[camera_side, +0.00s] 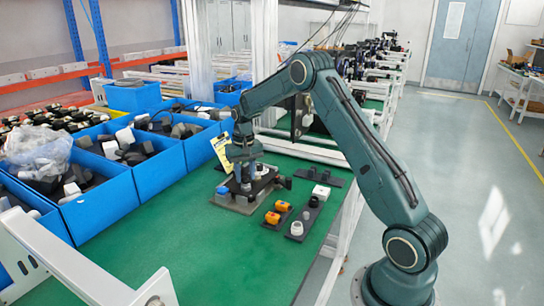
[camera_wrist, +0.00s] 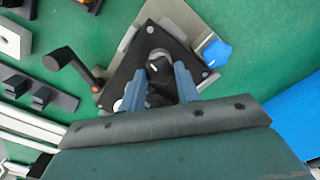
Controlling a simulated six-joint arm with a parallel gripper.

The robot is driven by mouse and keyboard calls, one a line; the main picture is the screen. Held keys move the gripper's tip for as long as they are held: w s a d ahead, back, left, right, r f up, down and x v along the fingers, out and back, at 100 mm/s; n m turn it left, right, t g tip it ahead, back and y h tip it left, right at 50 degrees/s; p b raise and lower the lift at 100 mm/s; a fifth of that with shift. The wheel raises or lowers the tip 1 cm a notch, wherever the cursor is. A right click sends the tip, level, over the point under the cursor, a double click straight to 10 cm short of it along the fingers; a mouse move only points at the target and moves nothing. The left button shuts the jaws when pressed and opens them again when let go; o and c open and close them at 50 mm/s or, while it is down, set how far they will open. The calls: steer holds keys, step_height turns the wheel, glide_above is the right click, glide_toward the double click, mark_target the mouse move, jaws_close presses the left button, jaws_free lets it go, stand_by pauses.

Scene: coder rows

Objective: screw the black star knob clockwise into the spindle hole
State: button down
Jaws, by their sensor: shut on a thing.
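The black knob (camera_wrist: 160,66) is between the blue fingertips of my gripper (camera_wrist: 159,80) in the wrist view, with a pale mark on its top. The spindle hole is hidden beneath the knob, so I cannot tell how deep the knob sits. In the side view my gripper (camera_side: 246,180) points straight down at the fixture (camera_side: 235,203), and the knob is too small to make out there.
A blue knob-like part (camera_wrist: 216,52) sits beside the plate. A black crank handle (camera_wrist: 70,62) sticks out opposite. Blue bins (camera_side: 105,205) line the left; the green front mat is clear.

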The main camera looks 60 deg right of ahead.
steer(key=m, duration=0.3)
steer(key=shift+d+m, duration=0.1)
steer(key=shift+m, duration=0.3)
steer(key=m, duration=0.4)
steer(key=shift+s+m, duration=0.1)
steer(key=shift+m, duration=1.5)
steer(key=shift+m, duration=0.7)
steer(key=m, duration=0.3)
steer(key=shift+f+m, duration=0.1)
steer(key=shift+m, duration=0.3)
steer(key=c, duration=0.9)
jaws_free()
